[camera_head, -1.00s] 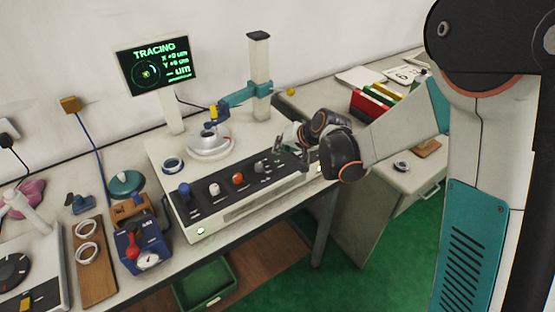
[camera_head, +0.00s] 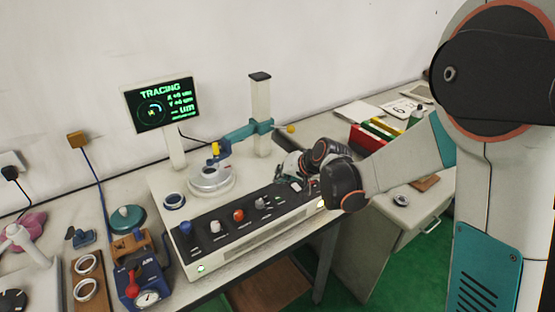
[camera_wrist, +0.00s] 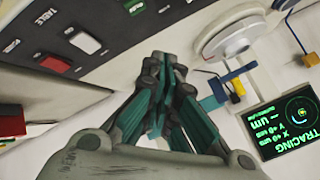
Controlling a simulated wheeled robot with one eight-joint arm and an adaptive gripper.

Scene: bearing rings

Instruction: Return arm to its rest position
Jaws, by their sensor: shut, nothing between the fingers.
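My gripper (camera_head: 287,176) is at the right end of the measuring machine's front panel (camera_head: 240,215) in the head view, with my arm reaching in from the right. In the wrist view my gripper (camera_wrist: 160,62) has its teal fingers together at the tips, with nothing between them. Whether it touches the panel cannot be told.
The machine's round turntable (camera_head: 211,181) and teal probe arm (camera_head: 240,132) stand behind the panel. A monitor (camera_head: 160,104) reads "TRACING". A ring (camera_head: 174,201) lies left of the turntable. Two rings sit on a wooden board (camera_head: 95,272). Coloured binders (camera_head: 372,134) stand at the right.

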